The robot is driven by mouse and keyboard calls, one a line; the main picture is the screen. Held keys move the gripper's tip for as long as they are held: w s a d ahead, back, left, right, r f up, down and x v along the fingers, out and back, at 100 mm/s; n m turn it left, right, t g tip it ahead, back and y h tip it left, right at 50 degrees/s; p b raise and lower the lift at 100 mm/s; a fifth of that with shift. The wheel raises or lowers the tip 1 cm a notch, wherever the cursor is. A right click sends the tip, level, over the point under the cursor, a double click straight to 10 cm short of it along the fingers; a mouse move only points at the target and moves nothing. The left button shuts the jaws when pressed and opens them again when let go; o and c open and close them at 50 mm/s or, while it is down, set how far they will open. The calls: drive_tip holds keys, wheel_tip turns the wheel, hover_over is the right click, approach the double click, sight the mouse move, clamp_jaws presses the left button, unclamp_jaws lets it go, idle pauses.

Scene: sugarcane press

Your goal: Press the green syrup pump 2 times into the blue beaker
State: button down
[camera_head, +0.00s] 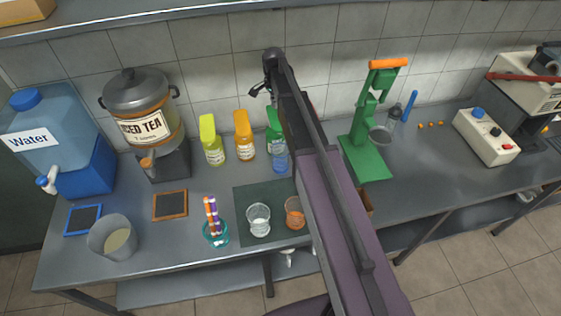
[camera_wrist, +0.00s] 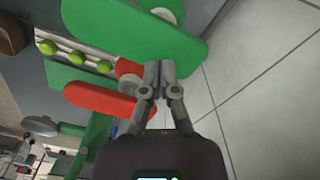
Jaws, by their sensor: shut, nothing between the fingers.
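The green syrup pump (camera_head: 273,126) stands at the back of the counter by the wall, right of the orange one, partly hidden by my arm. The blue beaker (camera_head: 280,160) stands just in front of it, with my arm at its right edge. My gripper (camera_head: 254,93) is shut and empty, above and left of the green pump in the head view. In the wrist view, its closed fingertips (camera_wrist: 158,66) overlap the edge of a large green shape (camera_wrist: 130,35). I cannot tell whether they touch it.
The yellow pump (camera_head: 212,141) and orange pump (camera_head: 243,136) stand left of the green one. A clear beaker (camera_head: 258,219) and an orange beaker (camera_head: 294,213) stand on the dark mat (camera_head: 248,197). The green press (camera_head: 366,160) stands right of my arm.

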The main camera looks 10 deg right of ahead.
sight(275, 113)
drive_tip(key=shift+f+b, duration=2.7)
drive_tip(key=shift+b, duration=0.05)
drive_tip(key=shift+r, duration=0.25)
drive_tip(key=shift+r+p, duration=2.45)
drive_tip(key=shift+p, duration=0.3)
